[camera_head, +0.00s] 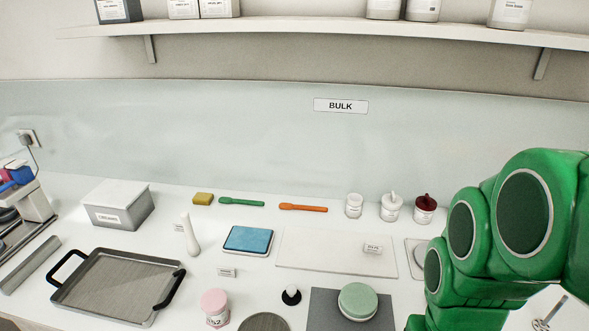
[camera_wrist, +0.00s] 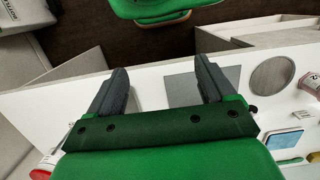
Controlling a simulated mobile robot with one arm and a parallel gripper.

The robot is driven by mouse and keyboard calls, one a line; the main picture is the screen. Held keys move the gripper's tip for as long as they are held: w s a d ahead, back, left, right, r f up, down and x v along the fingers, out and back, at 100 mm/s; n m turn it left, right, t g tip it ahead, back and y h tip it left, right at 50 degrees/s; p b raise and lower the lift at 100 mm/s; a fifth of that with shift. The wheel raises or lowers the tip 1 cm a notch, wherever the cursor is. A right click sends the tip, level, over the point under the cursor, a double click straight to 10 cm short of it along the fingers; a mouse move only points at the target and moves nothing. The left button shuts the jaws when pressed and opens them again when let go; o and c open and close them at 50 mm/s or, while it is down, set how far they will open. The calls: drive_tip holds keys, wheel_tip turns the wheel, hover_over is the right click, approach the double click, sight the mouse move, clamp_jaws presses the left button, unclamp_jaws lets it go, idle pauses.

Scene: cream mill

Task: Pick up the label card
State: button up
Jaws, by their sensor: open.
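A small white card with dark print (camera_head: 227,272) stands on the counter, in front of the blue pad. Another small white printed card (camera_head: 373,248) sits on the white board (camera_head: 320,262). A third small white label (camera_head: 179,227) is beside the white pestle-like tool. I cannot tell which one is the label card. My gripper (camera_wrist: 158,76) is open and empty in the wrist view, above the counter's front edge. No card shows clearly between its fingers. In the head view my green arm covers the right side and the fingers are not visible.
A black-handled tray (camera_head: 120,285), blue pad (camera_head: 248,240), pink-lidded jar (camera_head: 215,307), green-lidded jar (camera_head: 357,301) and small black-knobbed item (camera_head: 291,295) crowd the counter. A shelf (camera_head: 330,36) hangs above.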

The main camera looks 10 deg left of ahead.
drive_tip(key=w+a+r, duration=0.1)
drive_tip(key=w+a, duration=0.6)
drive_tip(key=w, duration=0.6)
drive_tip(key=t, duration=0.2)
hover_over(225, 268)
wheel_tip(225, 268, down, 9)
drive_tip(key=shift+s+f, duration=0.1)
drive_tip(key=shift+f, duration=0.1)
drive_tip(key=shift+a+f, duration=0.3)
drive_tip(key=shift+a, duration=0.05)
drive_tip(key=shift+d+f, duration=0.2)
drive_tip(key=shift+f, duration=1.65)
drive_tip(key=shift+d+f, duration=0.2)
drive_tip(key=shift+f, duration=1.65)
drive_tip(key=c, duration=1.1)
